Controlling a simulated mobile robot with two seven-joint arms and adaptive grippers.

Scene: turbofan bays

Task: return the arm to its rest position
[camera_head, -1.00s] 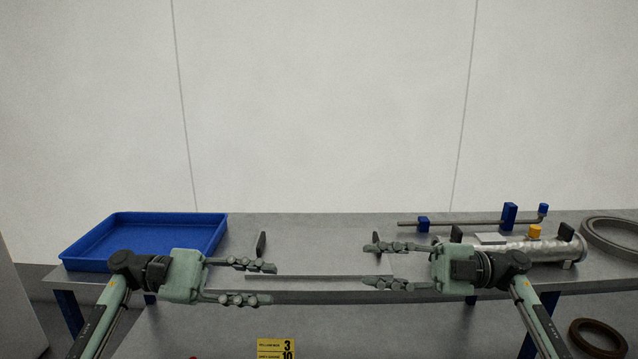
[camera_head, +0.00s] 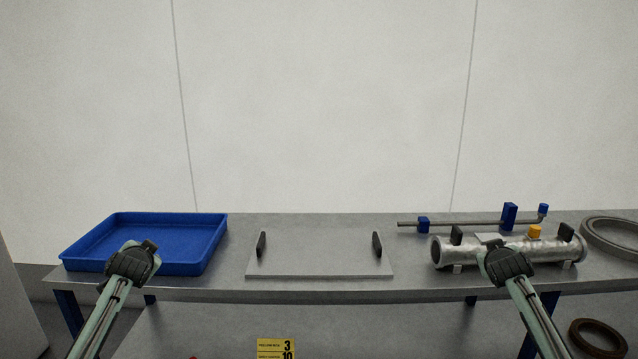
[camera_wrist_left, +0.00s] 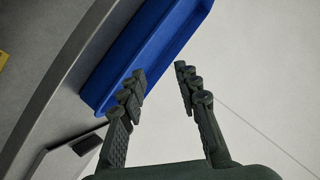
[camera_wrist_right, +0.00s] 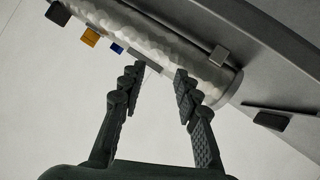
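A blue tray (camera_head: 150,217) stands empty at the left of the grey bench (camera_head: 330,228). A flat plate (camera_head: 318,268) with two dark uprights sits mid-bench. A thin pipe with blue blocks (camera_head: 465,222) lies behind the duct. A grey ring (camera_head: 610,228) lies far right; a brown ring (camera_head: 598,325) lies below.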

